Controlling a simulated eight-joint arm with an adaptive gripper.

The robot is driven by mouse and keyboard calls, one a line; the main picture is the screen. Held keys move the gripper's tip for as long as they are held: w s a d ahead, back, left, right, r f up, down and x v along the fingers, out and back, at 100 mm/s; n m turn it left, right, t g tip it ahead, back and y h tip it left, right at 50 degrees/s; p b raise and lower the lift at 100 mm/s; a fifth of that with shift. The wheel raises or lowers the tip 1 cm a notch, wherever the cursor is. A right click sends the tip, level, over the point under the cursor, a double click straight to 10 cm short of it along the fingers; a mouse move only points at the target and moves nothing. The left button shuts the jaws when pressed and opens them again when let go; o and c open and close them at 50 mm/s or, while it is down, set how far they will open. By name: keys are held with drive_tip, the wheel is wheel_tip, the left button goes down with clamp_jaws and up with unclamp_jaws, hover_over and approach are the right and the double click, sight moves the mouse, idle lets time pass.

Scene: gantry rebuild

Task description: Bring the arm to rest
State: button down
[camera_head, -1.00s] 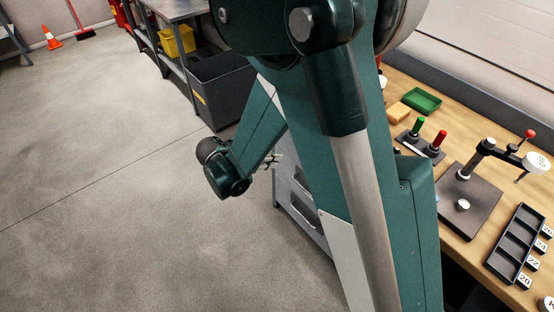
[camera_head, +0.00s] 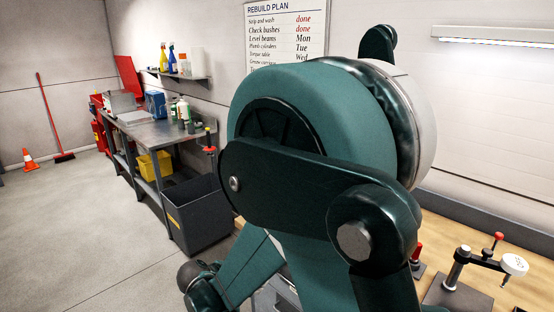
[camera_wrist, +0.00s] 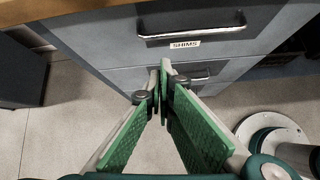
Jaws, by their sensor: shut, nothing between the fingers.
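My gripper (camera_wrist: 161,75) shows in the wrist view. Its green-padded fingers meet at the tips with nothing between them. Beyond the tips is a grey drawer unit, with an upper drawer (camera_wrist: 240,50) labelled SHIMS and another drawer front below it. Both drawers look closed. I cannot tell whether the fingertips touch the drawer front. In the head view my green arm fills the middle and hides much of the bench; the gripper itself is not visible there.
A wooden workbench (camera_head: 460,235) with a clamp-like press (camera_head: 475,262) stands at right. A dark bin (camera_head: 200,215) stands before a metal table (camera_head: 140,125) holding bottles and a blue box. An orange cone (camera_head: 29,159) and red broom are far left. The floor at left is open.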

drive_tip(key=s+d+r+m+g+y, duration=0.15)
drive_tip(key=s+d+r+m, duration=0.25)
drive_tip(key=d+r+m, duration=0.4)
drive_tip(key=s+d+r+m+y, duration=0.2)
drive_tip(key=s+d+r+m, duration=0.1)
drive_tip(key=d+r, duration=0.55)
drive_tip(key=s+d+r+m+t+y, duration=0.1)
drive_tip(key=s+d+r+m, duration=0.1)
drive_tip(key=s+d+m, duration=0.4)
drive_tip(key=s+d+r+m+t+y, duration=0.1)
drive_tip(key=s+d+r+m, duration=0.2)
drive_tip(key=s+d+m, duration=0.3)
drive_tip(key=shift+s+m+y, duration=0.35)
drive_tip(key=shift+s+m, duration=0.95)
drive_tip(key=shift+s, duration=0.95)
